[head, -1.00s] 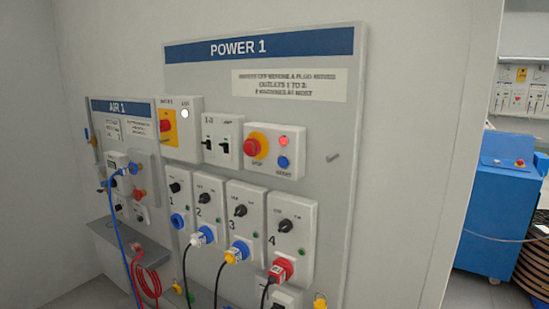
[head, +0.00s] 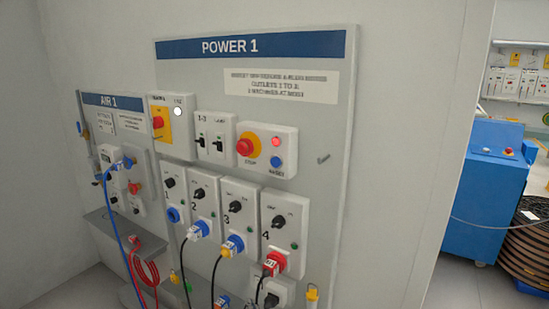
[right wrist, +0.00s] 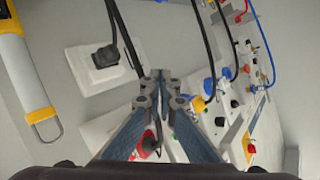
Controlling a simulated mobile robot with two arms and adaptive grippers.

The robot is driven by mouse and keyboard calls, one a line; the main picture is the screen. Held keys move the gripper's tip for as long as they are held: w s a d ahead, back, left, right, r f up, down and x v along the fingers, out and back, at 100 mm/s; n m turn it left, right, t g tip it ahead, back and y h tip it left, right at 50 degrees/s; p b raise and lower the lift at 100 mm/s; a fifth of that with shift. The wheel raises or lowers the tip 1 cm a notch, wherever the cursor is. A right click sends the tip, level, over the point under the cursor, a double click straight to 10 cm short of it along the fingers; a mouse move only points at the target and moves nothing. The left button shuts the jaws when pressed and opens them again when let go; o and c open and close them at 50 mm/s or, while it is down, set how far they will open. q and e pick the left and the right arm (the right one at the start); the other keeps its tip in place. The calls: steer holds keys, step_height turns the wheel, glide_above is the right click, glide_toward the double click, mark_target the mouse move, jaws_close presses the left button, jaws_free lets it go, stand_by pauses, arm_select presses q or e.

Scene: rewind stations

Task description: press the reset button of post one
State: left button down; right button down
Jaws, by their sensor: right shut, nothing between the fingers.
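The blue reset button (head: 277,162) is on a white box (head: 291,151) on the POWER 1 panel (head: 338,75). It is at the lower right of the red stop button (head: 245,147) and below a lit red lamp (head: 276,141). My right gripper (right wrist: 160,76) is in the right wrist view, with its fingertips together and nothing between them. It is in front of the panel near the cables and plugs, and no contact with the button shows. I do not see it in the head view. My left gripper is in neither view.
Below the button box are several outlets with knobs; a red plug (head: 274,262) is in outlet 4. Black cables hang there. A yellow-and-white handheld item (right wrist: 14,65) shows in the wrist view. The AIR 1 panel (head: 113,101) stands left, a blue machine (head: 484,190) right.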

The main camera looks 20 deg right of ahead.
mark_target(275, 162)
step_height(275, 162, up, 39)
steer(key=s+m+t+h+p, duration=0.1)
steer(key=m+t+h+p, duration=0.1)
steer(key=m+t+p, duration=0.2)
steer(key=m+t, duration=0.2)
steer(key=m, duration=0.1)
steer(key=shift+s+t, duration=0.3)
steer(key=shift+r, duration=0.1)
steer(key=w+d+p, duration=0.1)
steer(key=w+d, duration=0.4)
steer(key=d, duration=0.1)
steer(key=shift+w+d, duration=0.25)
steer(key=shift+d, duration=0.15)
